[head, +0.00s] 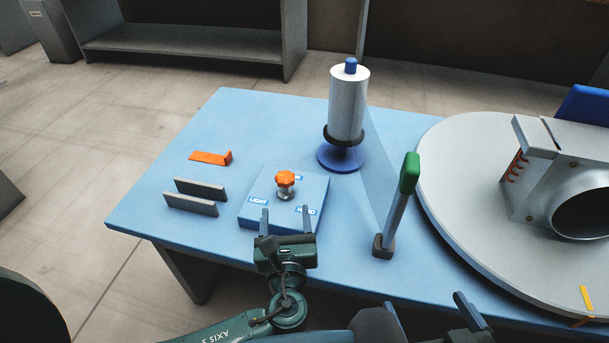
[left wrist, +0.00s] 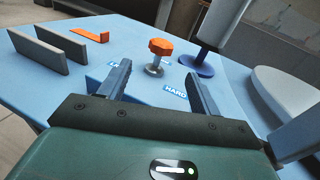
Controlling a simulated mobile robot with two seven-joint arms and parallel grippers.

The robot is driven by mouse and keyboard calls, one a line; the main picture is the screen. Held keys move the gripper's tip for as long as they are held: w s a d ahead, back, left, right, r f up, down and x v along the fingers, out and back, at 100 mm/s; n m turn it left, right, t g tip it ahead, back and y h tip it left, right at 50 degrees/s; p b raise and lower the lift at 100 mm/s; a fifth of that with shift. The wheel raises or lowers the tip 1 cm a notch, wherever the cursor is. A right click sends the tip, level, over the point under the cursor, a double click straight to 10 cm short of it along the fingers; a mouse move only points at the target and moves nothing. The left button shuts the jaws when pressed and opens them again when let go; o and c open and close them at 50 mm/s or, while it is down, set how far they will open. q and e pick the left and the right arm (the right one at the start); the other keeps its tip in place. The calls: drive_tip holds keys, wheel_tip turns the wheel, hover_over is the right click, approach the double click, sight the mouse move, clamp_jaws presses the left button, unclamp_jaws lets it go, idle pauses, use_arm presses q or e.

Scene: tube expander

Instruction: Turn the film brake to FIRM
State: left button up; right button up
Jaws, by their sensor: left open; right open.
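The film brake is a blue box (head: 262,207) with an orange knob (head: 285,179) on a short metal stem. Its labels read LIGHT (head: 258,201) at the left and HARD (head: 306,211) at the right; a third label behind the knob is mostly hidden. My left gripper (head: 287,222) is open and empty at the front edge of the box, short of the knob. In the left wrist view the knob (left wrist: 160,47) stands beyond and between the open fingers, apart from them. My right gripper (head: 432,308) is partly in view at the bottom, open, over the table's front edge.
A white film roll (head: 348,104) stands on a blue base behind the brake. A green-handled lever (head: 410,174) rises to the right. A large grey turntable (head: 462,190) carries a metal housing (head: 540,190). Two grey plates (head: 195,197) and an orange piece (head: 210,158) are left on the blue table (head: 150,215).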

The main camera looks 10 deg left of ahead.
sight(285, 170)
use_arm(q)
drive_tip(key=shift+w+r+m, duration=0.1)
drive_tip(key=shift+w+m, duration=0.2)
drive_tip(key=x, duration=0.4)
drive_tip(key=b+x, duration=0.1)
drive_tip(key=x, duration=0.3)
drive_tip(key=b+x, duration=0.1)
drive_tip(key=x, duration=0.3)
drive_tip(key=shift+w+a+r, duration=0.1)
drive_tip(key=shift+w+r, duration=0.25)
drive_tip(key=shift+w, duration=0.05)
use_arm(e)
drive_tip(key=shift+w+a+f+n, duration=0.15)
drive_tip(key=shift+a+f+n, duration=0.1)
drive_tip(key=shift+f, duration=0.4)
drive_tip(key=shift+w+a+f+n, duration=0.1)
drive_tip(key=shift+a+f+n, duration=0.15)
drive_tip(key=shift+f, duration=0.35)
use_arm(q)
drive_tip(key=c, duration=1)
drive_tip(key=shift+o, duration=0.2)
